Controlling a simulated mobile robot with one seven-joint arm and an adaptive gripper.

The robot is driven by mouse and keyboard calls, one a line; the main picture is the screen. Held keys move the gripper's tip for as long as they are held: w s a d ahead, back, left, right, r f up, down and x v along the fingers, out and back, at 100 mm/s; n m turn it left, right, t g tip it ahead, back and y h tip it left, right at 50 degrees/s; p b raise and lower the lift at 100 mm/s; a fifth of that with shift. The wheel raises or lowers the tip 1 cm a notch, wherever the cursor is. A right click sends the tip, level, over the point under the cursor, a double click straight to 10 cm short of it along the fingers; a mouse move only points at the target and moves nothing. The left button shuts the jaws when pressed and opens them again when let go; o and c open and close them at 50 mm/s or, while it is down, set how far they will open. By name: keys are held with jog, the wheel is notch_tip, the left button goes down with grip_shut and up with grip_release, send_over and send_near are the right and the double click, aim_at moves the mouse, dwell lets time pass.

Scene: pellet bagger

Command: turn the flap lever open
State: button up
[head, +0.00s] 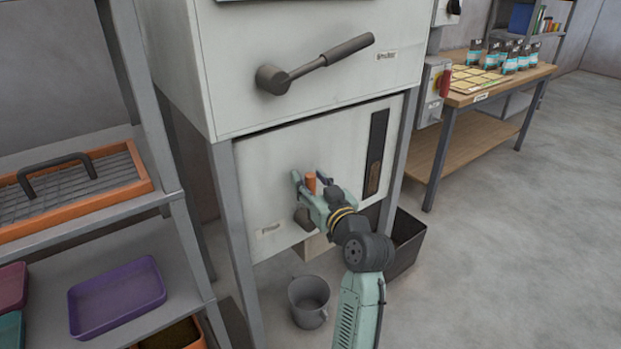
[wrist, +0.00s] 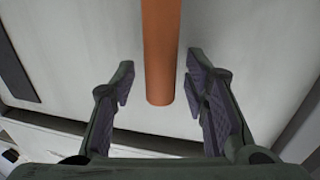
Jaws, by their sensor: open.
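An orange lever handle (head: 311,182) stands out at the lower white panel of the machine, and I take it for the flap lever. In the wrist view the orange bar (wrist: 161,55) runs down from the top edge and ends between my fingers. My gripper (head: 309,179) is open around it, one finger on each side. The wrist view shows a gap between the bar and each finger of my gripper (wrist: 160,84). A dark grey hub (head: 303,218) shows below the gripper. My gripper hides most of the lever.
A dark lever (head: 325,62) sticks out of the upper panel. A grey bucket (head: 309,300) stands on the floor below, with a dark bin (head: 408,243) to its right. A shelf with an orange-rimmed tray (head: 75,208) is at left. Open floor lies at right.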

jog(key=shift+c, duration=0.5)
grip_shut()
dwell(0.5)
